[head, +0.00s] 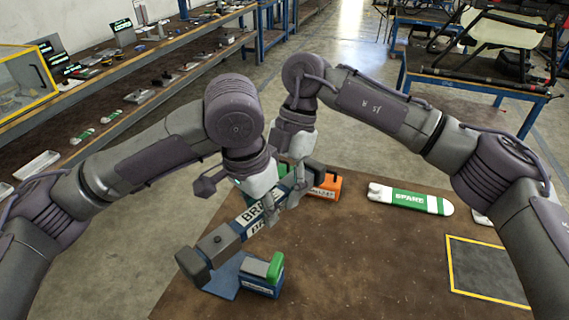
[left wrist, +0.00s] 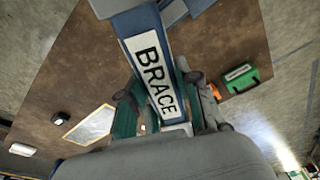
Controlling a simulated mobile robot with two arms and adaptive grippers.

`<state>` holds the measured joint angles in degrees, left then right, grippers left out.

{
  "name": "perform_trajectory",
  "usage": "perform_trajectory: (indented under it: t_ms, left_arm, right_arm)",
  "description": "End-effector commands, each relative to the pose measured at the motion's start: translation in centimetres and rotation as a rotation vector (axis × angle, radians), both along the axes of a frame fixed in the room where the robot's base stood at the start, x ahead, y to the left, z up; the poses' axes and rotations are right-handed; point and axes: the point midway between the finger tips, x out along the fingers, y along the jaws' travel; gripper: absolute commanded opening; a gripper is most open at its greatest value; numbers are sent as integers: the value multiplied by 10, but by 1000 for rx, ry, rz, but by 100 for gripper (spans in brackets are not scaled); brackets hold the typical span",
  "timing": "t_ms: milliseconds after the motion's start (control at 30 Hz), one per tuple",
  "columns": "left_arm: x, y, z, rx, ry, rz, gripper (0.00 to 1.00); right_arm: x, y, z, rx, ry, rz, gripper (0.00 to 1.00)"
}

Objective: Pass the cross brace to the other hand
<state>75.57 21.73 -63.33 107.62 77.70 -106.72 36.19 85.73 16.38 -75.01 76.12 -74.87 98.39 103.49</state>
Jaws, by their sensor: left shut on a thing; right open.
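The cross brace (head: 225,238) is a dark blue bar with a white "BRACE" label, slanting from lower left to upper right above the brown table. My left gripper (head: 268,205) is shut on it around its labelled part; the left wrist view shows the brace (left wrist: 152,70) between the two fingers of my left gripper (left wrist: 158,105). My right gripper (head: 297,186) is open, close beside the left one at the upper right part of the brace. The arms and hands hide that part, so I cannot tell whether the right fingers touch it.
An orange block (head: 326,186) stands behind the grippers. A white and green "SPARE" part (head: 410,199) lies to the right, above a yellow-edged dark square (head: 488,268). The table's front middle is clear.

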Motion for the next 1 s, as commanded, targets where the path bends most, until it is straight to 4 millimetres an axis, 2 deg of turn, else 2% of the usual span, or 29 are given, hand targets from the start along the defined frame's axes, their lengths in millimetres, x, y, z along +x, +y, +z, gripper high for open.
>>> perform_trajectory:
  t_ms: [200, 467, 800, 833, 900, 933, 1000]
  left_arm:
    - [0, 0, 1, -1, -1, 0, 0]
    - [0, 0, 1, -1, -1, 0, 0]
    - [-1, -2, 1, -4, 0, -6, 0]
    - [-1, -2, 1, -6, 0, -7, 0]
    - [-2, -3, 1, -7, 1, -10, 0]
    - [-2, -3, 1, -7, 0, -11, 35]
    - [-2, -3, 1, -8, 1, -12, 46]
  right_arm:
    - [-4, 3, -11, 0, -2, 1, 62]
    - [-4, 3, -12, 0, -1, 0, 61]
    - [-3, 4, -12, 2, -3, 0, 4]
    - [-3, 4, -12, 2, -3, -1, 0]
    - [-3, 4, -12, 4, -5, -1, 0]
    - [-3, 5, -11, 5, -5, -1, 0]
    - [-3, 5, -11, 6, -5, -1, 0]
